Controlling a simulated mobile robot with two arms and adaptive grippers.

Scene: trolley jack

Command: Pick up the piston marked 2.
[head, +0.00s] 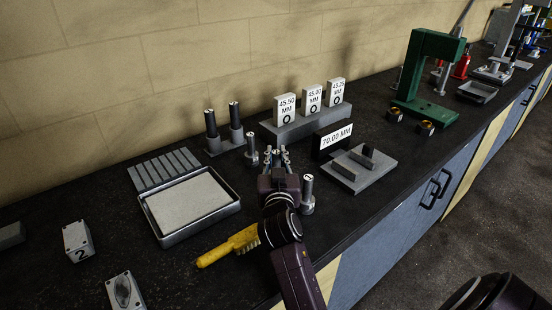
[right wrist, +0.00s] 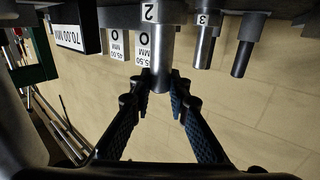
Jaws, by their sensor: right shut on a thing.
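The piston marked 2 (right wrist: 160,55) shows in the right wrist view, which is upside down; its number is on the wide part and its plain shaft runs between my fingers. My right gripper (head: 277,157) is shut on this shaft; its fingertips (right wrist: 160,78) lie on both sides of it. In the head view the gripper mostly hides the piston. I cannot tell whether its base touches the bench. The piston marked 3 (right wrist: 205,42) stands beside it, to the left in the head view (head: 251,150). Another piston (head: 307,195) stands right of my gripper. My left gripper is out of view.
A stand with marked gauges (head: 300,126) and a 70.00 MM block (head: 334,139) stand behind. A grey fixture (head: 372,173) lies to the right, a shallow tray (head: 164,240) to the left. A yellow brush (head: 228,245) lies in front. A green press (head: 434,45) stands farther right.

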